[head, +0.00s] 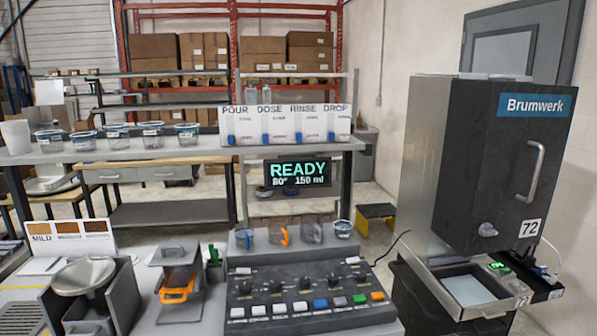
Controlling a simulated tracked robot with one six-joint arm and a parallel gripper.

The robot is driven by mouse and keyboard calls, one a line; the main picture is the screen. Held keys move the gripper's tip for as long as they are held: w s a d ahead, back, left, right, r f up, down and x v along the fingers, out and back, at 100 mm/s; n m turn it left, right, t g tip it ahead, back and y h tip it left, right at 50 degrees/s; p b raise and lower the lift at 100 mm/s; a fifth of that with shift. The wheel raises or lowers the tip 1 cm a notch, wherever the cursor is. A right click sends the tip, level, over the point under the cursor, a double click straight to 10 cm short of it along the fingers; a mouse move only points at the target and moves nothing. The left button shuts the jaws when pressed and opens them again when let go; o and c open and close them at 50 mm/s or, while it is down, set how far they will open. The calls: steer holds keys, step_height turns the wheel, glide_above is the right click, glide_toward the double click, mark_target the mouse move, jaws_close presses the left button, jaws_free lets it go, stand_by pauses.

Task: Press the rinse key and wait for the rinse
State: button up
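A dark control panel (300,290) lies on the bench at the front centre, with several dials and a front row of keys. Most left-hand keys are white; a blue key (320,304), a grey key (340,301), a green key (359,299) and an orange key (377,296) follow to the right. The key labels are too small to read, so I cannot tell which is the rinse key. A board (286,124) on the shelf reads POUR, DOSE, RINSE, DROP. My gripper is not in view.
Small cups (282,235) stand behind the panel. A grey holder with an orange handle (178,288) and a round metal pan (83,275) are to the left. A large Brumwerk machine (490,170) stands at the right. Lidded tubs (118,136) line the shelf.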

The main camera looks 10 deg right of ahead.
jaws_close()
stand_by(1.5)
